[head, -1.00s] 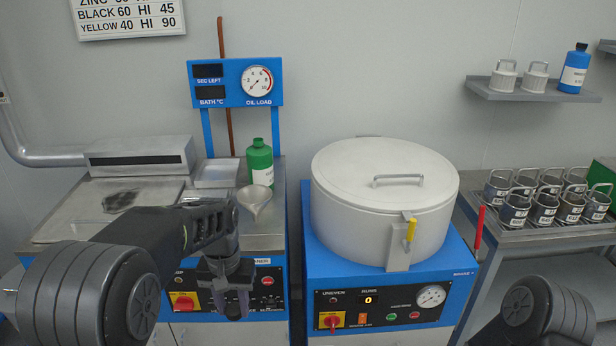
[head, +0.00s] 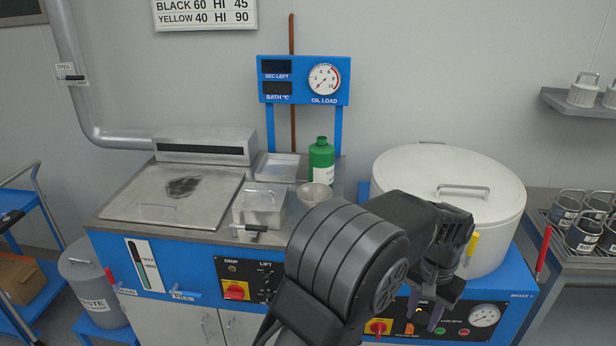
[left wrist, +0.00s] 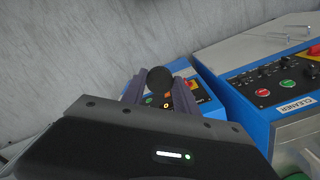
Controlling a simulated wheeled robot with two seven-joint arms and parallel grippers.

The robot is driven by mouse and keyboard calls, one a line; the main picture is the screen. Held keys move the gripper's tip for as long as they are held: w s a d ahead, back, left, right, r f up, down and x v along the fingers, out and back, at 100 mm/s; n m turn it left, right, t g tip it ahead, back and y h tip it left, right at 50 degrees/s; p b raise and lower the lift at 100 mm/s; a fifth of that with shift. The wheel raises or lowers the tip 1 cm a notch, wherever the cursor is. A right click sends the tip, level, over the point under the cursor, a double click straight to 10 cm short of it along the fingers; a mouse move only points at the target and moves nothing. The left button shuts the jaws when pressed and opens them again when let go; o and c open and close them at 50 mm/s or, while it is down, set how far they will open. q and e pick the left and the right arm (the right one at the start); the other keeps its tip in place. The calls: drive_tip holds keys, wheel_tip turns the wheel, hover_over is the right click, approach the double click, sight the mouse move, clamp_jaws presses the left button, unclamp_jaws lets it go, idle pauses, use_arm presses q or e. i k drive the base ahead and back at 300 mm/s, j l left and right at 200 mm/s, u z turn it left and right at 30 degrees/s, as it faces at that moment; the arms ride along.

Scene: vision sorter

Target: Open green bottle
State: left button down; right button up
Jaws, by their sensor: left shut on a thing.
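The green bottle (head: 322,158) with a white label stands upright at the back right of the cleaner bench, in the head view. Its top is green. My left gripper (head: 441,308) is well apart from it, low in front of the white drum machine's panel. In the left wrist view its fingers are shut on a small dark round thing (left wrist: 159,80). I cannot tell what that thing is. The bottle is not seen in the left wrist view. My right gripper is not in view.
A metal funnel (head: 314,193) is in front of the bottle, and a lidded metal box (head: 259,207) stands to its left. The white drum (head: 450,178) is to the right. A waste bin (head: 90,275) stands at the left. A gauge post rises behind the bottle.

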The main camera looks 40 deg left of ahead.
sight(321, 163)
drive_tip(key=k+j, duration=0.15)
drive_tip(key=j, duration=0.25)
drive_tip(key=k+j, duration=0.15)
drive_tip(key=j, duration=0.25)
drive_tip(key=k+j, duration=0.1)
drive_tip(key=j, duration=0.3)
drive_tip(key=k+j, duration=0.15)
drive_tip(key=j, duration=0.25)
drive_tip(key=k+j, duration=0.15)
drive_tip(key=j, duration=0.25)
drive_tip(key=k+j, duration=0.15)
drive_tip(key=j, duration=0.25)
